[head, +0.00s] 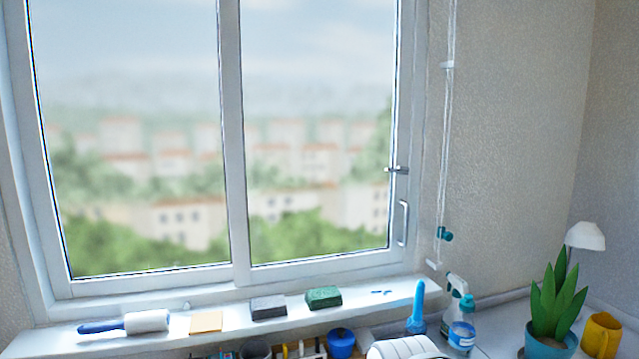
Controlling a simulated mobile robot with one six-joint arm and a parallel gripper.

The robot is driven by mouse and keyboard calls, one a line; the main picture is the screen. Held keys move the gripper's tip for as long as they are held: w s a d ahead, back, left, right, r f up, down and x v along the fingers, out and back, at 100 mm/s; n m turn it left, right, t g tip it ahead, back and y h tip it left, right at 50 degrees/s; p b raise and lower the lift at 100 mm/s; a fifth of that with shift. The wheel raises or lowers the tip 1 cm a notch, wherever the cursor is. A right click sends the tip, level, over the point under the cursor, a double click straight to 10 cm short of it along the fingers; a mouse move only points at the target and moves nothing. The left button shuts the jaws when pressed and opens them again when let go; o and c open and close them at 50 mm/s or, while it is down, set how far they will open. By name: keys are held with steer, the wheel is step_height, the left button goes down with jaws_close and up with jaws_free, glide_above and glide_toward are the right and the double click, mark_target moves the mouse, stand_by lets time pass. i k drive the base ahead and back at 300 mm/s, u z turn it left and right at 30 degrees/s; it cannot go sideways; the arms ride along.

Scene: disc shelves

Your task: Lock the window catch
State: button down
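The window catch (397,169) is a small grey lever on the right upright of the white window frame. My gripper is not in view.
On the sill (215,318) lie a lint roller (145,321), a tan pad (206,322), a dark block (268,307) and a green sponge (323,297). A blind cord (443,150) hangs right of the frame. A spray bottle (457,295) and potted plant (553,305) stand lower right.

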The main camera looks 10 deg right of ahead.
mark_target(402, 170)
steer(key=u, duration=0.85)
steer(key=k, duration=0.85)
steer(key=z, duration=0.65)
steer(key=i, duration=0.95)
